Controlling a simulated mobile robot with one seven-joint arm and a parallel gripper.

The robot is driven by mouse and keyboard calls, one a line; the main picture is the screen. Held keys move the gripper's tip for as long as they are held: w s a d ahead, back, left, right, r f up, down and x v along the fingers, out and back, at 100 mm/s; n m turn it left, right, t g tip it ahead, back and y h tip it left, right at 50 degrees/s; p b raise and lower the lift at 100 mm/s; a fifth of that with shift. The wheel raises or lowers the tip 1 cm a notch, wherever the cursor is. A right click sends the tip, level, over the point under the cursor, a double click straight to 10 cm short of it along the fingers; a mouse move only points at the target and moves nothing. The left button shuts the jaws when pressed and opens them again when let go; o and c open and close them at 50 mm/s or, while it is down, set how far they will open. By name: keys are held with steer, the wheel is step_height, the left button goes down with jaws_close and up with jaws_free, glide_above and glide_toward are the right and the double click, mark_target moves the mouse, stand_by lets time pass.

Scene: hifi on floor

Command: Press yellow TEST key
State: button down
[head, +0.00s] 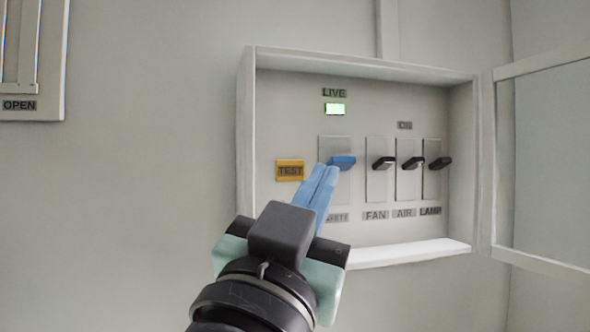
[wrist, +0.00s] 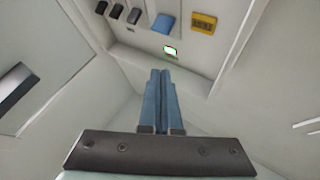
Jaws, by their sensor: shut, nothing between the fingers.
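The yellow TEST key (head: 290,170) is on the back panel of an open wall box, at the left, beside the blue switch (head: 342,161). It also shows near the top right of the wrist view (wrist: 203,23). My gripper (head: 326,172) is shut and empty, its two blue fingers together. In the head view the fingertips lie right of the key, just below the blue switch, and partly cover the label under that switch. In the wrist view the fingertips (wrist: 160,72) are apart from the key. I cannot tell how far they are from the panel.
A lit green LIVE lamp (head: 334,109) sits above the blue switch. Black switches marked FAN (head: 382,163), AIR (head: 413,163) and LAMP (head: 440,164) stand to the right. The box frame (head: 246,150) rims the panel. Its door (head: 545,160) hangs open at the right.

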mark_target(295, 181)
steer(key=shift+w+a, duration=0.45)
steer(key=shift+w, duration=0.95)
steer(key=shift+w+a, duration=0.45)
steer(key=shift+w, duration=1)
steer(key=shift+w+a, duration=0.45)
steer(key=shift+w, duration=0.95)
steer(key=shift+b, duration=0.3)
steer(key=shift+w+a, duration=0.15)
steer(key=shift+w, duration=0.25)
steer(key=shift+w+a+b, duration=0.1)
steer(key=shift+w+b, duration=0.2)
steer(key=shift+w, duration=0.05)
steer(key=shift+s, duration=0.1)
steer(key=shift+s+d, duration=0.25)
steer(key=shift+s, duration=0.4)
steer(key=shift+s, duration=0.1)
steer(key=shift+s+d+b, duration=0.1)
steer(key=shift+s+d, duration=0.15)
steer(key=shift+s, duration=0.5)
steer(key=shift+s+d+b, duration=0.15)
steer(key=shift+s+d, duration=0.1)
steer(key=shift+s, duration=0.55)
steer(key=shift+s+d+b, duration=0.1)
steer(key=shift+s+d, duration=0.15)
steer(key=shift+s, duration=0.5)
